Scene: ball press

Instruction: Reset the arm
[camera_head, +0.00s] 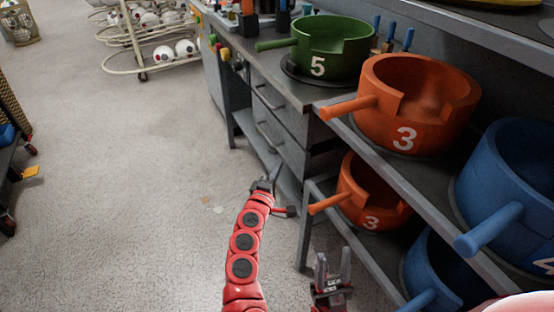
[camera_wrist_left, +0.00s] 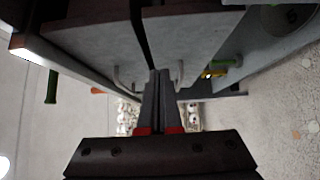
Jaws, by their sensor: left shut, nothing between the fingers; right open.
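My left arm is red and segmented, and its left gripper (camera_head: 270,178) is in front of the grey drawer cabinet in the head view. In the left wrist view the two dark fingers of this gripper (camera_wrist_left: 160,78) lie together, shut with nothing between them. The grey drawer fronts (camera_wrist_left: 95,50) and their handles show beyond the fingertips. I cannot tell from the pictures whether the fingers touch the cabinet. My right gripper (camera_head: 332,268) is low in the head view, beside the shelf rack, with its two fingers upright and apart, empty.
A green pot (camera_head: 335,42) marked 5 stands on the workbench. Orange pots (camera_head: 415,125) marked 3 and blue pots (camera_head: 515,190) sit on the rack shelves at right, handles jutting out. A ball rack (camera_head: 150,55) stands at the back.

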